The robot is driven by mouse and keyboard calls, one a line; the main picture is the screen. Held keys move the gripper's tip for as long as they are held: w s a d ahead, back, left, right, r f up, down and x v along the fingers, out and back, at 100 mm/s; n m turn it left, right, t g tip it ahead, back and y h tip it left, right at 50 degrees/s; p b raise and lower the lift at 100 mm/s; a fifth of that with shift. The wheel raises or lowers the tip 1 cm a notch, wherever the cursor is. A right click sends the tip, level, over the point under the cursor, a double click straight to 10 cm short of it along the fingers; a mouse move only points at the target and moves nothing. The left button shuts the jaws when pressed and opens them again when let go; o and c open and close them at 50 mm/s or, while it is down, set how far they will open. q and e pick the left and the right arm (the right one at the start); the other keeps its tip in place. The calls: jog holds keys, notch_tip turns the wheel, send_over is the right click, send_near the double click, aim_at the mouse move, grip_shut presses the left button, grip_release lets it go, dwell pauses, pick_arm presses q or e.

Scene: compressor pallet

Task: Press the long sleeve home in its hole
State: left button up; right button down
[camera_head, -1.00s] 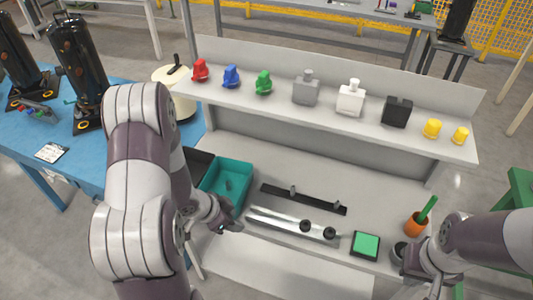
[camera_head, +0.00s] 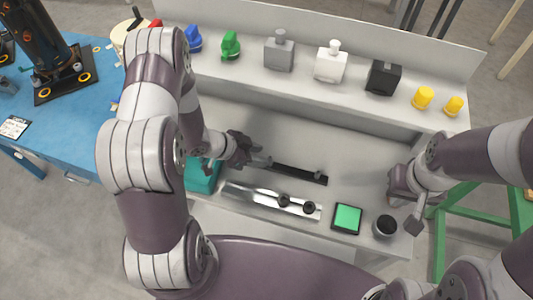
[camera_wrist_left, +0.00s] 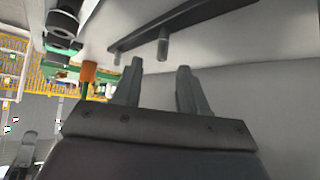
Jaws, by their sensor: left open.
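A dark bar (camera_head: 300,173) lies on the bench. A silver plate (camera_head: 242,191) with two black rings lies in front of the bar. I make out no sleeve hole. My right gripper (camera_head: 415,218) hangs at the bench's right end; its fingers are unclear.
A teal bin (camera_head: 202,176) stands left of the plate, partly behind my left arm. A green-topped square (camera_head: 347,217) and a dark round cup (camera_head: 385,226) stand at the right front. A shelf with coloured parts runs along the back. An orange holder (camera_wrist_left: 89,72) shows in the wrist view.

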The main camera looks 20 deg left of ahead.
aim_at(269, 157)
pick_arm(q)
jog(key=x, duration=0.5)
jog(key=shift+w, duration=0.2)
jog(key=shift+d+f, duration=0.25)
grip_shut()
